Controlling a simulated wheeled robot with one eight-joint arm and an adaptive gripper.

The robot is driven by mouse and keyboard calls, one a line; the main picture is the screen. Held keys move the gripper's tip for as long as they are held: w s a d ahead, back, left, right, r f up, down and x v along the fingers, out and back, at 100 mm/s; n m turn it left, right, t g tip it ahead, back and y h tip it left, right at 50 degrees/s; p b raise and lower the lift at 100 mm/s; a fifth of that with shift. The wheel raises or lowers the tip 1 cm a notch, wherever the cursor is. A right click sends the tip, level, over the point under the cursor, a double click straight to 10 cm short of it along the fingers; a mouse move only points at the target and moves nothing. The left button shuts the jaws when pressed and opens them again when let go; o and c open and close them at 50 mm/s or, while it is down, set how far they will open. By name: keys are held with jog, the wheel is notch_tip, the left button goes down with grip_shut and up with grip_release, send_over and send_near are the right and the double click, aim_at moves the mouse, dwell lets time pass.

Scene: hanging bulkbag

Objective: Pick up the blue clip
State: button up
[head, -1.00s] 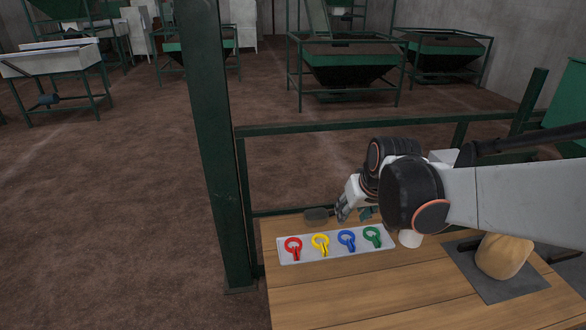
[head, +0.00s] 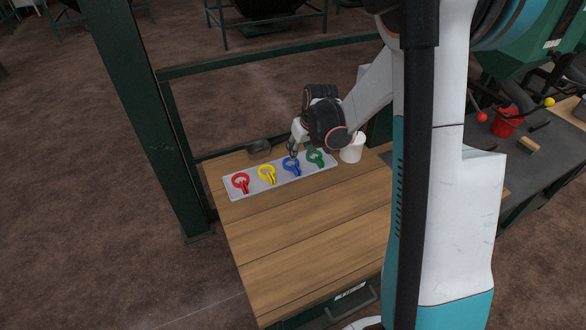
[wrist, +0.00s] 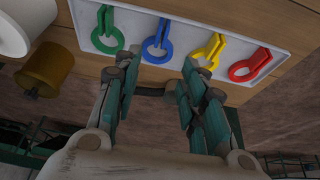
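The blue clip (head: 291,167), a ring with a narrow tail, lies on a light tray (head: 233,195) between the yellow clip (head: 266,174) and the green clip (head: 315,158). My gripper (head: 292,153) is at the blue clip's far side, close above it. In the wrist view, my gripper (wrist: 157,80) has its two fingers apart with nothing between them. The blue clip (wrist: 158,46) lies just beyond the fingertips, roughly centred on the gap. I cannot tell the exact height of the fingers above it.
The red clip (head: 241,182) is at the tray's left end. A white cup (head: 353,148) stands right of the tray. A green rail (head: 270,57) runs behind the wooden table (head: 310,225), whose front is clear.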

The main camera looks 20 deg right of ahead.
jog(key=b, duration=0.2)
send_over(295, 165)
jog(key=s, duration=0.2)
notch_tip(295, 165, down, 6)
jog(key=shift+s+r, duration=0.1)
jog(key=shift+r, duration=0.15)
jog(key=shift+b+x, duration=1)
jog(key=shift+x, duration=1.6)
jog(key=shift+s, duration=0.1)
jog(key=c, duration=0.9)
